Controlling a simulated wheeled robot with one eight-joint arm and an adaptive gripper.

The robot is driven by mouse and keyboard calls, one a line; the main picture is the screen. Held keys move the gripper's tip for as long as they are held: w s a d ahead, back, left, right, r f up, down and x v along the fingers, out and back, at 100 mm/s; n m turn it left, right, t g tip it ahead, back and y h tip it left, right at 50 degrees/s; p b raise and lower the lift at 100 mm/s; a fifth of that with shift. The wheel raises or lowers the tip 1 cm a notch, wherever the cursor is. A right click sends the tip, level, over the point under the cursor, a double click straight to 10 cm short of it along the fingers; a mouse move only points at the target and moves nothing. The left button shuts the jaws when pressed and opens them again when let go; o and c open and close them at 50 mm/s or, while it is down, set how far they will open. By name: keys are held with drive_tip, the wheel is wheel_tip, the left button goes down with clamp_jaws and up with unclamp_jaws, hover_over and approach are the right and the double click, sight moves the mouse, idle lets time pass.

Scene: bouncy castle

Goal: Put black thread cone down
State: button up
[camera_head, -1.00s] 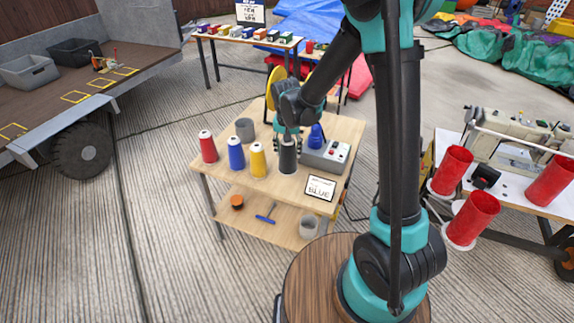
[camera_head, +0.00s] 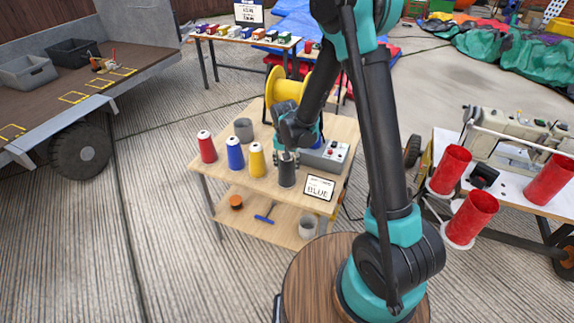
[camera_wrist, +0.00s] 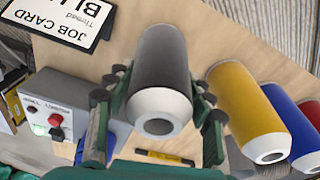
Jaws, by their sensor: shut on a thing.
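The black thread cone (camera_head: 286,174) is upright at the front of the wooden table (camera_head: 262,188), right of the yellow cone. In the wrist view the dark cone (camera_wrist: 162,70), with its pale tip towards the camera, sits between my fingers. My gripper (camera_head: 287,155) is shut on it from above; the fingers also show in the wrist view (camera_wrist: 160,115). I cannot tell whether the cone's base touches the tabletop.
Yellow (camera_head: 256,160), blue (camera_head: 235,153) and red (camera_head: 207,147) cones stand in a row to the left. A grey cup (camera_head: 244,130) is behind them. A grey control box (camera_head: 325,155) and a "BLUE" job card (camera_head: 319,188) are close on the right.

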drive_tip(key=o, duration=1.4)
drive_tip(key=shift+f, duration=0.1)
wheel_tip(320, 180, up, 12)
drive_tip(key=s, duration=0.1)
drive_tip(key=s+d+t, duration=0.1)
drive_tip(key=s+d, duration=0.8)
drive_tip(key=d, duration=0.3)
drive_tip(key=s+d+n+t, duration=0.1)
drive_tip(key=s+d, duration=0.8)
drive_tip(key=d, duration=0.2)
drive_tip(key=shift+s+d+f+n+t, duration=0.2)
drive_tip(key=shift+s+d+n+t, duration=0.1)
drive_tip(key=shift+s+d+t, duration=0.1)
drive_tip(key=shift+w, duration=0.1)
